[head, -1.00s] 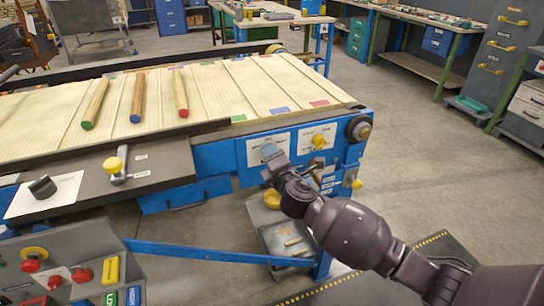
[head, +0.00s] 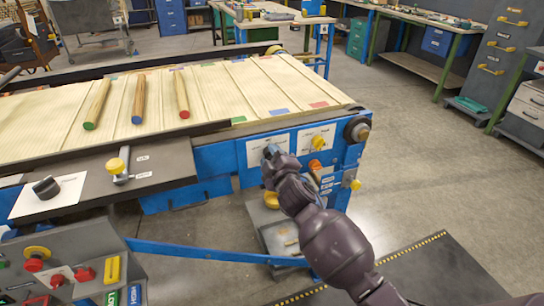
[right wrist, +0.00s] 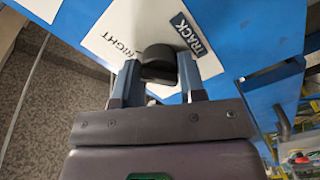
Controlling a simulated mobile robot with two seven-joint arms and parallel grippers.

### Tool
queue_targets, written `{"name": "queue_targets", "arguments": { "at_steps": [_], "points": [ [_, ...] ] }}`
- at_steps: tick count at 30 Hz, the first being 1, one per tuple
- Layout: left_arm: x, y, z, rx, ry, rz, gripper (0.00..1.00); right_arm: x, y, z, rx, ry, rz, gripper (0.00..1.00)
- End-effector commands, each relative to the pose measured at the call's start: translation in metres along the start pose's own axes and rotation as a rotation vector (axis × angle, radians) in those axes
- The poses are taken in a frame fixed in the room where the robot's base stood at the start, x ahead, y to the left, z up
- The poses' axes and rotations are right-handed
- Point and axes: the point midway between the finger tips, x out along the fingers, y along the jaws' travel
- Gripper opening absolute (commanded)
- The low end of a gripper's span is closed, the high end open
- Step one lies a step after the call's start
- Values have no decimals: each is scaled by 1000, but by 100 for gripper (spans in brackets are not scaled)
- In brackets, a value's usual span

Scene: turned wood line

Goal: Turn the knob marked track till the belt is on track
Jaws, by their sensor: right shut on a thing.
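The knob (right wrist: 158,56) beside the word TRACK is dark and rounded, on a white plate (right wrist: 120,40) that also reads RIGHT. My right gripper (right wrist: 158,78) is shut on it, one finger on each side. In the head view my right gripper (head: 271,153) is at the blue end panel and hides the knob. The pale belt (head: 225,92) lies on the blue-framed machine, with coloured patches along its near and far edges. My left gripper is not in view.
Three wooden rods with green (head: 97,105), blue (head: 139,98) and red (head: 181,94) ends lie on the belt. A yellow-topped lever (head: 117,166) and a black knob (head: 46,187) are on the near ledge. Another knob (head: 318,143) is yellow. Open floor lies at right.

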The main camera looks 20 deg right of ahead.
Motion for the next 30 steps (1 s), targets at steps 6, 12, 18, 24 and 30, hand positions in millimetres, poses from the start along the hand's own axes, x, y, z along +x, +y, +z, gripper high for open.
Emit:
{"name": "queue_targets", "arguments": {
  "at_steps": [6,12,18,24,30],
  "points": [
    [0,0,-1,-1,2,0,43,0,0,0,75,-1,-1,14],
    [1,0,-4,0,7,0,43,0,0,0,102,-1,-1,14],
    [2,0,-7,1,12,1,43,0,0,0,106,-1,-1,14],
    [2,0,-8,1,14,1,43,0,0,0,105,-1,-1,42],
    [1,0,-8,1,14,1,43,0,0,0,104,-1,-1,63]
  ]
}}
